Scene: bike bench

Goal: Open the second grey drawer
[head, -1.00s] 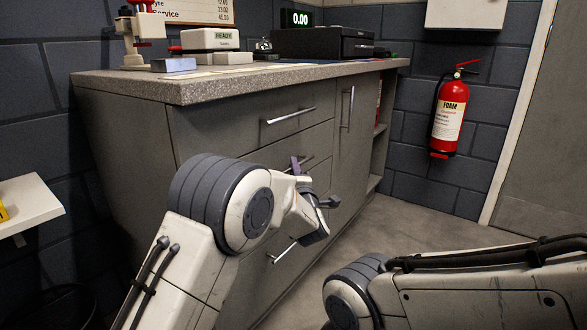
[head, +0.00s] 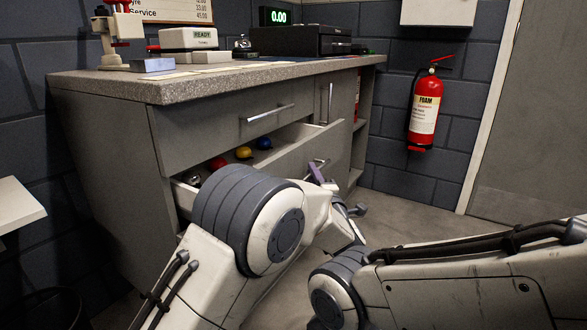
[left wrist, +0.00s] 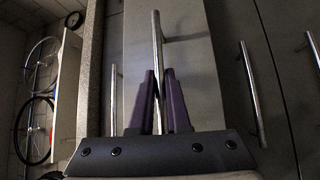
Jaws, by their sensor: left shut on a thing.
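The second grey drawer (head: 293,153) of the bench cabinet stands pulled out, with its inside showing. Its bar handle (head: 322,162) is at the front, partly covered by my gripper. My left gripper (head: 316,174) is shut on this handle. In the left wrist view the handle (left wrist: 157,50) runs between the two purple fingers (left wrist: 160,98), in front of the drawer's grey face (left wrist: 195,75). Part of the drawer and the lower fronts are hidden behind my left arm. My right arm shows at the lower right, but its gripper is out of view.
In the drawer lie a red ball-like thing (head: 218,163), a yellow one (head: 243,153) and a blue one (head: 264,143). The top drawer (head: 220,125) above is shut. A fire extinguisher (head: 425,110) hangs on the right wall. Floor is free right of the cabinet.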

